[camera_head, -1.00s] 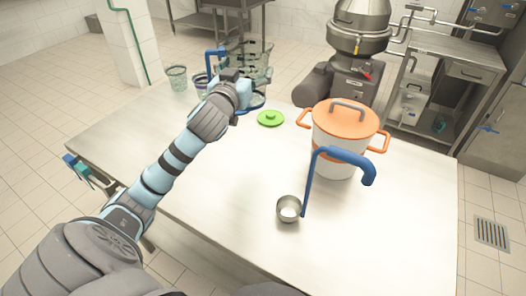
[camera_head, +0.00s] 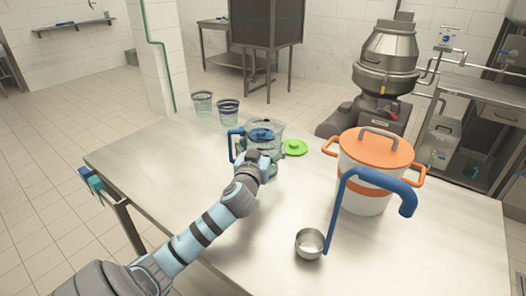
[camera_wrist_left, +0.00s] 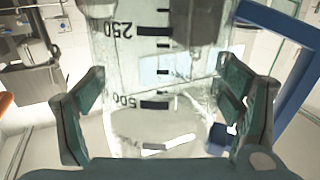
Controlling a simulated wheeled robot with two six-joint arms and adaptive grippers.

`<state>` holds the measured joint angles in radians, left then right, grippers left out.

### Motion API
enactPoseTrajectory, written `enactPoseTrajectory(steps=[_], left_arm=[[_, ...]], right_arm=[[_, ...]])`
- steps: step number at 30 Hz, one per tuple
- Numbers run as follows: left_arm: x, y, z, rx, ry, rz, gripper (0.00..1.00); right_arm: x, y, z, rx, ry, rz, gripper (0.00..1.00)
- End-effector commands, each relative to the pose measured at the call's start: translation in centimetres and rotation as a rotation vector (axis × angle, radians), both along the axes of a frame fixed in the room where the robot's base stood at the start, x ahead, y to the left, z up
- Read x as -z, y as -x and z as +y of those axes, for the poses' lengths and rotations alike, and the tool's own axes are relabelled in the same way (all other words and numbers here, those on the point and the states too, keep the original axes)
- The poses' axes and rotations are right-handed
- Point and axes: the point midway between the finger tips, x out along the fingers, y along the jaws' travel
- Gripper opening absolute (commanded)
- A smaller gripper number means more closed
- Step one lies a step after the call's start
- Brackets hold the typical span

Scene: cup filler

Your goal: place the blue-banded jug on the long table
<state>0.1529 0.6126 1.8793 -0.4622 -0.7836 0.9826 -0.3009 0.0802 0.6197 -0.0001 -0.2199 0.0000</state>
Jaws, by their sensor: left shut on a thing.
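The clear jug (camera_head: 279,137) with blue parts and a blue handle is upright at the back middle of the long table (camera_head: 330,205). My left gripper (camera_head: 262,160) is shut on it. In the left wrist view the two green-padded fingers (camera_wrist_left: 165,112) flank the jug wall (camera_wrist_left: 135,72), which has black volume marks. The blue handle is at right. The jug is low over or on the table top; I cannot tell if its base touches, as my gripper hides it. My right gripper is not in view.
A green lid (camera_head: 295,147) lies just right of the jug. Two clear cups (camera_head: 203,103) stand at the back left, one purple-banded. An orange-lidded pot (camera_head: 365,180) and a blue-handled steel ladle (camera_head: 310,242) stand at right. The left front table is clear.

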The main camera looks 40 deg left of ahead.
Motion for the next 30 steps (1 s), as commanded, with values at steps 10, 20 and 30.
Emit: enactPoseTrajectory(steps=[10,20,30], left_arm=[[0.0,0.0,0.0,0.000,0.000,0.001,1.00],[0.0,0.1,-0.1,0.001,-0.001,0.000,1.00],[-0.1,4.9,-2.7,0.003,-0.002,0.002,1.00]], right_arm=[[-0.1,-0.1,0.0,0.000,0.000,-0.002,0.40],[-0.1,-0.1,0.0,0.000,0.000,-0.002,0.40],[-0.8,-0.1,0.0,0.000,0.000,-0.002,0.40]])
